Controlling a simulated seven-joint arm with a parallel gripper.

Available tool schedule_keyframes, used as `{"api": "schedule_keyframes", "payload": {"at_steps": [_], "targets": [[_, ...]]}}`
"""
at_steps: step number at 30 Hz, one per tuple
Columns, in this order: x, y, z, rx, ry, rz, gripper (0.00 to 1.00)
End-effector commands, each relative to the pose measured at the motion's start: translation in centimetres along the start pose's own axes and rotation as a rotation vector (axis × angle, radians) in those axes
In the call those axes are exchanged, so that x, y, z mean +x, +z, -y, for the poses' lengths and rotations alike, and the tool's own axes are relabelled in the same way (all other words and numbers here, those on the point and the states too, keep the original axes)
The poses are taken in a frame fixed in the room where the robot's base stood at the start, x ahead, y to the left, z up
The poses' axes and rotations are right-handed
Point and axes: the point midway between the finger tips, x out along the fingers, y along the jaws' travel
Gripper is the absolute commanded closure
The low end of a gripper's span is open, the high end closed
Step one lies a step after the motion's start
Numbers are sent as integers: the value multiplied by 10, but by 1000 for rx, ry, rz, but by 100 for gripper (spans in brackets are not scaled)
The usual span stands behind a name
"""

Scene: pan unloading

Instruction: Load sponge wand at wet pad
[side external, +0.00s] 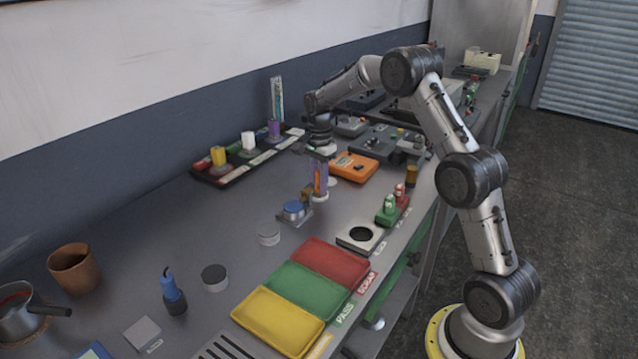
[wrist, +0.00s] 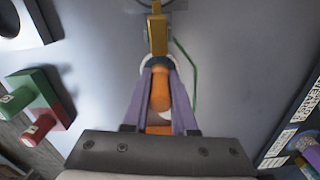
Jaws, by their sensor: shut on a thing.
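My gripper (side external: 319,190) points down above the bench, its purple fingers shut on the sponge wand's orange handle (wrist: 160,92). A dark collar shows at the handle's end in the wrist view, with a yellow block (wrist: 158,36) beyond it; I cannot tell whether that block is the wand's sponge or a separate post. A blue round pad (side external: 293,208) on a small grey base, possibly the wet pad, lies just left of my gripper in the side view. The wand's lower end is too small to tell whether it touches anything.
An orange box (side external: 354,168) stands behind right of my gripper. A green and red block (side external: 392,207) and a plate with a dark hole (side external: 360,237) are to the right. Yellow, green and red trays (side external: 278,321) lie in front.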

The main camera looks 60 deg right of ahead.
Motion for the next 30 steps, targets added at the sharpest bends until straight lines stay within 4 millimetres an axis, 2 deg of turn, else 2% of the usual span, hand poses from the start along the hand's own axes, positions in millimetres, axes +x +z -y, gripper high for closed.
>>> {"api": "schedule_keyframes", "payload": {"at_steps": [10, 30], "targets": [[0, 0, 0, 0, 4, 1, 100], [-51, 0, 0, 0, 0, 0, 100]]}}
